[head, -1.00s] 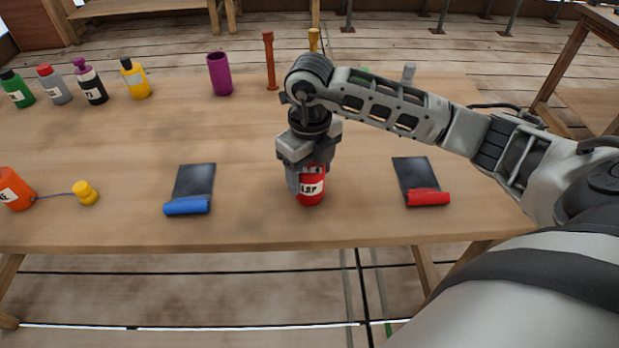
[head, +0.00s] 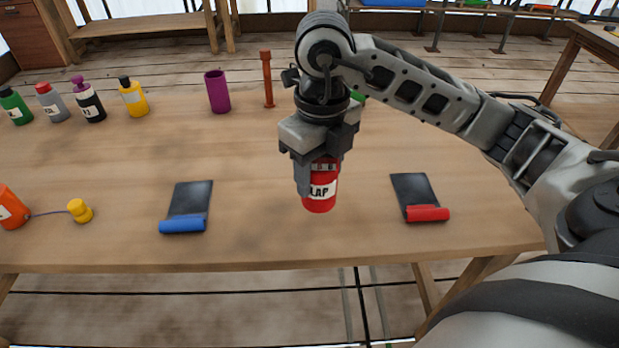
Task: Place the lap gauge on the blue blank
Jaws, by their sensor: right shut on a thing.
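The lap gauge is a red cylinder (head: 321,199) with a white label reading "LAP", near the middle of the head view. My right gripper (head: 320,172) is shut on its upper part and holds it upright. The gauge appears raised above the table. The blue blank is a dark sheet (head: 190,198) with a blue roll (head: 183,223) along its near edge. It lies flat on the table to the left of the gauge, with nothing on it. My left gripper is not in view.
A similar dark sheet with a red roll (head: 428,214) lies to the right. Several bottles, a purple cup (head: 217,92) and a brown post (head: 267,80) stand further back. The table (head: 110,160) is clear between gauge and blue blank.

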